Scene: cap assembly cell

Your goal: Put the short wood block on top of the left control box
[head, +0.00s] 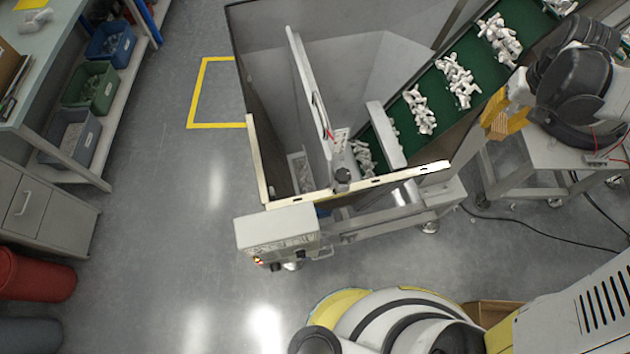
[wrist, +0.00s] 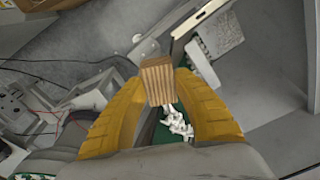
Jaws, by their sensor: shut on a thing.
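My gripper (head: 510,119) is at the right of the head view, beside the green conveyor. Its yellow fingers are shut on a short wood block (wrist: 158,82), which shows clearly between them in the wrist view. In the head view only a small part of the block (head: 494,124) shows at the fingertips. The left control box (head: 276,228) is a light grey box at the hopper's front left corner. Its top looks bare, and it has buttons on its front. The gripper and block are well to the right of it, apart from it.
A grey hopper (head: 262,165) with tall walls stands behind the control box. A green conveyor (head: 440,103) carrying white parts rises from it to the upper right. A shelf with bins (head: 92,88) stands at left. Open floor (head: 165,240) lies left of the control box.

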